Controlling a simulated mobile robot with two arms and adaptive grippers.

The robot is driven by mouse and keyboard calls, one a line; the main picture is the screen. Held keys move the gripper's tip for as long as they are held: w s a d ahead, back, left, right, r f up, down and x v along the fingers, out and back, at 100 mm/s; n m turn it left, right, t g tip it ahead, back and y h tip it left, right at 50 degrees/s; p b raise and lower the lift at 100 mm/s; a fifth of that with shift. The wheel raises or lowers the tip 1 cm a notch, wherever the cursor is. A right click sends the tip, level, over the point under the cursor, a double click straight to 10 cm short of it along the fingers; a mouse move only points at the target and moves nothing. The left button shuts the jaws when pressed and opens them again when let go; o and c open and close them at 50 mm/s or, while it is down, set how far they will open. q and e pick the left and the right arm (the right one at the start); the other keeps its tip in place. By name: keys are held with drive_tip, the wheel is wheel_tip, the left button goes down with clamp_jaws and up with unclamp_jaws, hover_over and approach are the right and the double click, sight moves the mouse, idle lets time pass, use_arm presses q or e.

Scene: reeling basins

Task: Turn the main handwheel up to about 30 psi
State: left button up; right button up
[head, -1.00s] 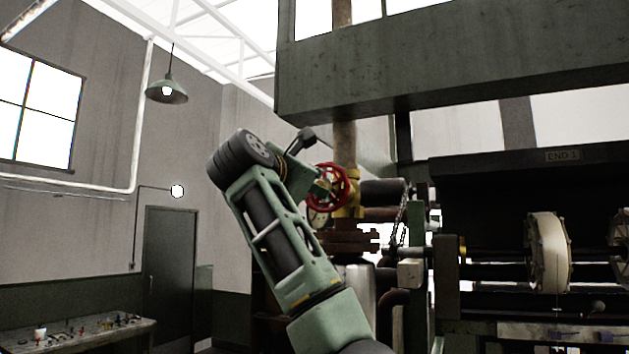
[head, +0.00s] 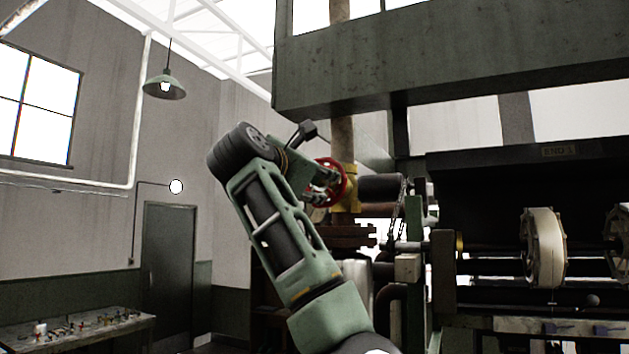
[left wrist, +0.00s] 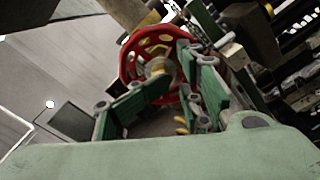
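The red handwheel (head: 341,184) sits on a yellow valve body (head: 352,190) on a vertical pipe, partly hidden by my left gripper. My left gripper (head: 326,187) is in front of the wheel, fingers overlapping its face. In the left wrist view, the wheel (left wrist: 127,66) shows behind the fingers, and the gripper (left wrist: 174,72) is open, with its green fingers apart on either side of the hub. I cannot tell whether they touch the wheel. My right gripper is out of view.
The dark reeling machine (head: 490,205) with pale reels (head: 544,248) fills the right side. A hanging chain (head: 398,212) and pipes are close right of the valve. A bench (head: 75,333) with small items stands lower left. The wall side left of my arm is open.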

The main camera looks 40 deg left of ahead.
use_arm(q)
drive_tip(key=shift+s, duration=0.1)
drive_tip(key=b+v, duration=0.2)
drive_tip(key=v, duration=0.4)
drive_tip(key=shift+s+d+b, duration=0.15)
drive_tip(key=shift+s+b, duration=0.2)
drive_tip(key=shift+b, duration=0.05)
drive_tip(key=shift+w+f, duration=0.1)
drive_tip(key=shift+w, duration=0.05)
